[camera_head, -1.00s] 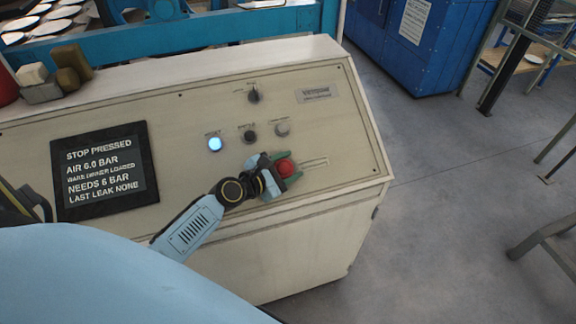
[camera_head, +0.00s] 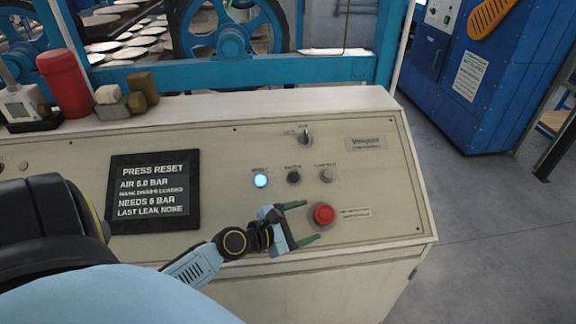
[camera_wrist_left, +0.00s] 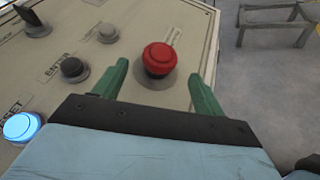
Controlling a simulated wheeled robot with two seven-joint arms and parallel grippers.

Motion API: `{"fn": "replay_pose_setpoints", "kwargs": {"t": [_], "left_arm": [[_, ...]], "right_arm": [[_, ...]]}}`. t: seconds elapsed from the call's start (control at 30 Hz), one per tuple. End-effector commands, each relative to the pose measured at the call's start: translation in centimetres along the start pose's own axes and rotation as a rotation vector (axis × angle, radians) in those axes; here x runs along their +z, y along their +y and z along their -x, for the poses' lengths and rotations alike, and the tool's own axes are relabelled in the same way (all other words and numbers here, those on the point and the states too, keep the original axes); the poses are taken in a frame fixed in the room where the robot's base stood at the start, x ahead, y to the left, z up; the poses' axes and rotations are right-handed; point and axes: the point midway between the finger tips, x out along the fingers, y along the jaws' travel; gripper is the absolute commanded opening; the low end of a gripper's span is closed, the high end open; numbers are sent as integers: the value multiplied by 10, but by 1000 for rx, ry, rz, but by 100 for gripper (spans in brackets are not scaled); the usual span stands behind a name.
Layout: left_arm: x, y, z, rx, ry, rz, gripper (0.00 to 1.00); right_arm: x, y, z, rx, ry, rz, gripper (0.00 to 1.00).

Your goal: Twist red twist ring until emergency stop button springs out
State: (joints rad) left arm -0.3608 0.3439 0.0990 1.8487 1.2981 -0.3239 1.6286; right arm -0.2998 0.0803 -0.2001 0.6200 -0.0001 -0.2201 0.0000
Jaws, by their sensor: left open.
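The red emergency stop button (camera_head: 323,214) stands out from the cream panel at its lower right. It also shows in the left wrist view (camera_wrist_left: 159,58), with its red head above a grey base. My left gripper (camera_head: 306,222) is open and empty, just left of the button, with its green fingers pointing toward it. In the left wrist view, the fingers (camera_wrist_left: 160,88) are spread wide to either side of the button's near side, not touching it. The display (camera_head: 153,192) reads "PRESS RESET". My right gripper is not in view.
A lit blue-white reset button (camera_head: 261,180), a black button (camera_head: 294,177) and a grey button (camera_head: 327,175) sit in a row above. A selector knob (camera_head: 304,135) is higher up. A red canister (camera_head: 64,84) and small blocks (camera_head: 128,99) stand on the top ledge.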

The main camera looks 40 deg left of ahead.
Motion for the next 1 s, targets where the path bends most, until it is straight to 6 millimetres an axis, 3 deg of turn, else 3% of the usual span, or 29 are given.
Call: {"fn": "replay_pose_setpoints", "kwargs": {"t": [0.1,0.33,1.0], "left_arm": [[-2,-1,22,-2,2,-1,71],[-1,-1,46,-1,0,1,71],[0,0,50,0,0,0,71]], "right_arm": [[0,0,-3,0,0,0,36],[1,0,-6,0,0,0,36],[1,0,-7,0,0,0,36]]}}
